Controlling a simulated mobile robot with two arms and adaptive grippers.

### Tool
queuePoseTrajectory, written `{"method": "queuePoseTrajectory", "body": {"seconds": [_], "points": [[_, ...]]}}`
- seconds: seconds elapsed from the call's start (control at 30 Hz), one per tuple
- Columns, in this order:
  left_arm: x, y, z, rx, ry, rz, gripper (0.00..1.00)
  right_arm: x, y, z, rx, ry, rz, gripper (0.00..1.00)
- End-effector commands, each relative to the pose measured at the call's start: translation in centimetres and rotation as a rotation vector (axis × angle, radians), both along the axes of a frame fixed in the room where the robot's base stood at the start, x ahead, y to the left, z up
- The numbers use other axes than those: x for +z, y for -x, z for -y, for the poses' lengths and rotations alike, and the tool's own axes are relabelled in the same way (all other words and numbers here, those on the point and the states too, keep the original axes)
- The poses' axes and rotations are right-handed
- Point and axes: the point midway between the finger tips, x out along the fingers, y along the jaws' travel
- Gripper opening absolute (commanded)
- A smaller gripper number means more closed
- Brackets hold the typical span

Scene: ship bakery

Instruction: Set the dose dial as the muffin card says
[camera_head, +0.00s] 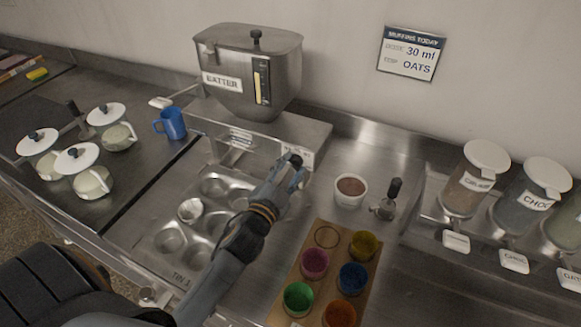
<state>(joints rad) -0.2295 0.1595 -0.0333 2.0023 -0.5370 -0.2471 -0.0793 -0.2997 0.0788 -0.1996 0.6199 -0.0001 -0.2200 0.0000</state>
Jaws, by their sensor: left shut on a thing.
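The muffin card (411,54) on the wall reads "MUFFINS TODAY", dose 30 ml, top OATS. The steel batter dispenser (225,58), labelled "BATTER", stands on a raised steel base (303,128) at the back of the counter. My left gripper (294,168) is at the right front of this base, shut on the dose dial, whose dark knob (295,159) shows at the fingertips. The fingers hide most of the dial and its markings, so its setting cannot be read. My right gripper is out of view.
A muffin tin (177,219) with one paper cup (191,210) lies under my left arm. A blue jug (172,123) and lidded pots (93,181) stand left. A brown-filled bowl (350,190), coloured cups on a board (326,237) and topping jars (474,177) stand right.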

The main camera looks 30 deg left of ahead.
Motion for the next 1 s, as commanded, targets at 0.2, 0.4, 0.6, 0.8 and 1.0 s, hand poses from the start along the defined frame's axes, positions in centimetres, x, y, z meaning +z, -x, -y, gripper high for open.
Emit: {"method": "queuePoseTrajectory", "body": {"seconds": [0.2, 0.4, 0.6, 0.8, 1.0], "points": [[0.09, -0.02, 0.02, -0.001, -0.033, 0.0, 0.06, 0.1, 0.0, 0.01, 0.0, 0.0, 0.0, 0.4], [0.09, -0.02, 0.02, -0.001, -0.036, 0.0, 0.06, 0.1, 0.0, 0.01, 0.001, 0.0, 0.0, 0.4], [0.09, -0.03, 0.02, -0.001, -0.035, 0.0, 0.43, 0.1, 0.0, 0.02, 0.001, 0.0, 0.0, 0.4], [0.06, -0.02, 0.02, -0.001, -0.034, 0.0, 0.6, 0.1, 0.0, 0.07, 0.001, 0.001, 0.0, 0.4], [0.02, 0.07, 0.02, -0.001, -0.034, -0.001, 0.6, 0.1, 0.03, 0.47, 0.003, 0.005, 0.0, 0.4]]}}
